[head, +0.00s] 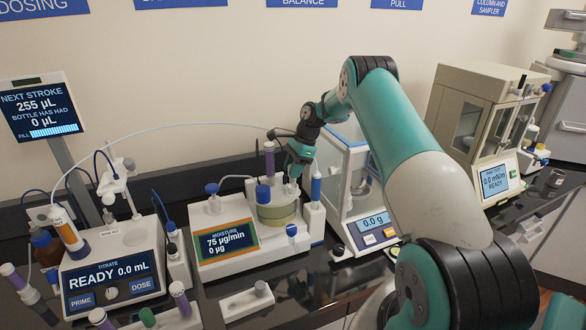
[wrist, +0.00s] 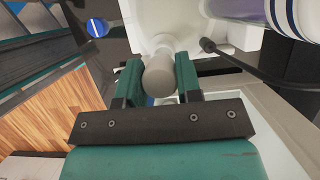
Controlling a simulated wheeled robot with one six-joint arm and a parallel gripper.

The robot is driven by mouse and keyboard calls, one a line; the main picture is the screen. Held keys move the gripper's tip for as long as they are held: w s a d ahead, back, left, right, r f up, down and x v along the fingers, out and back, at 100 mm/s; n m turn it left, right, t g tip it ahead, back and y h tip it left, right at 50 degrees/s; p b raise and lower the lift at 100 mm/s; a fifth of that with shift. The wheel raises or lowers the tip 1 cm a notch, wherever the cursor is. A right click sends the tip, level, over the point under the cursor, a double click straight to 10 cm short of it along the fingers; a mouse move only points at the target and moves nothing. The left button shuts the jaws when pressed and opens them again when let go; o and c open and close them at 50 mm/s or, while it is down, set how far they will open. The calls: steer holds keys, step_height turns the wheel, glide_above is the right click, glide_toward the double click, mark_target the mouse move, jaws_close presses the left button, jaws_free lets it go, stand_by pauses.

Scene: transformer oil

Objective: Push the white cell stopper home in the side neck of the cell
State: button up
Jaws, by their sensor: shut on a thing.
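The titration cell (head: 277,211) stands on the moisture unit in the head view, a clear vessel with yellowish liquid. My gripper (head: 297,168) is at the top right of the cell, pointing down. In the wrist view my gripper (wrist: 158,66) is shut on a pale, rounded stopper (wrist: 159,78), with a green finger on each side. The stopper lies in front of white housing; how far it sits in the side neck cannot be told. In the head view I cannot make out the stopper at my gripper.
The moisture unit (head: 228,247) carries a blue-capped fitting (head: 263,193) beside my gripper. The balance (head: 366,221) stands close on the right. A thin tube arcs in from the left. A white block (head: 247,303) lies on the bench in front.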

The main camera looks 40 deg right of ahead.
steer(key=shift+f+b, duration=0.55)
steer(key=shift+f, duration=1.15)
steer(key=o, duration=1)
steer(key=v, duration=1.2)
steer(key=shift+d, duration=0.1)
